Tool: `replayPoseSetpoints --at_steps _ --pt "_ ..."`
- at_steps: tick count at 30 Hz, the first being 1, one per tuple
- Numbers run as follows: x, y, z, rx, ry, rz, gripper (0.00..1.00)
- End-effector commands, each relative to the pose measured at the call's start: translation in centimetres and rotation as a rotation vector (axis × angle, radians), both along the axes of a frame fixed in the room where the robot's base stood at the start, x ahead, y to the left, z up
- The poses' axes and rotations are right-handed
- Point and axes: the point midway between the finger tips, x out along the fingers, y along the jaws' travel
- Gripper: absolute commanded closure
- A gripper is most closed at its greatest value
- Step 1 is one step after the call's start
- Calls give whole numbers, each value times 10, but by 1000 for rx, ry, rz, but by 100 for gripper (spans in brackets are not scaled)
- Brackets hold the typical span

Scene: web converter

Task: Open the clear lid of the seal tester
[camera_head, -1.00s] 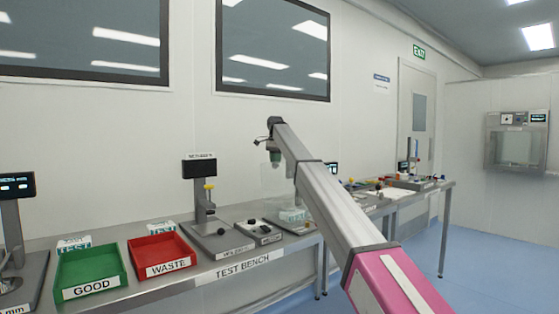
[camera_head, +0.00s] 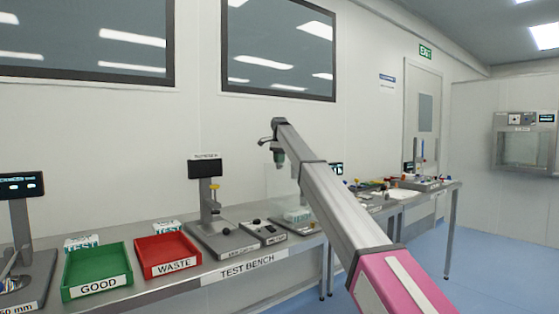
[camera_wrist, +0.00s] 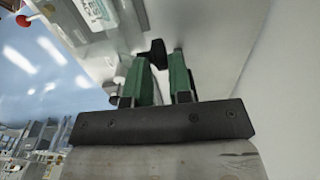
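The seal tester (camera_head: 305,228) stands at the right part of the near bench, partly hidden behind my arm. Its clear lid (camera_head: 282,181) shows as a faint upright pane above it, just below my gripper. My gripper (camera_head: 280,160) has green fingers pointing down near the lid's upper part; contact cannot be made out. In the wrist view, my gripper (camera_wrist: 165,55) has its two green fingers apart with a gap between them. A small black piece (camera_wrist: 152,50), perhaps the lid's handle, shows by the left fingertip. A printed TEST pack (camera_wrist: 97,14) lies beyond.
On the bench (camera_head: 215,279) stand a green GOOD tray (camera_head: 96,290), a red WASTE tray (camera_head: 166,269) and a stand with a dark display (camera_head: 205,169). A second bench (camera_head: 450,187) with small items is at right. Blue floor is clear at right.

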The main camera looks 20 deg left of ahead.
Motion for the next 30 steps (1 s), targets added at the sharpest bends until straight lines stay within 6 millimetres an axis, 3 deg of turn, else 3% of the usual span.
replayPoseSetpoints --at_steps 1,2,5,7,19,24,30 --pt "-14 -3 -33 -16 40 3 61" --pt "-14 -3 -30 -15 40 3 61" --pt "-14 -4 -16 -13 36 2 60" --pt "-14 -4 -2 -11 32 2 43" --pt "-10 -5 86 1 5 1 43" --pt "-10 -5 105 3 -1 1 43" --pt "-10 -6 114 4 -4 1 43"
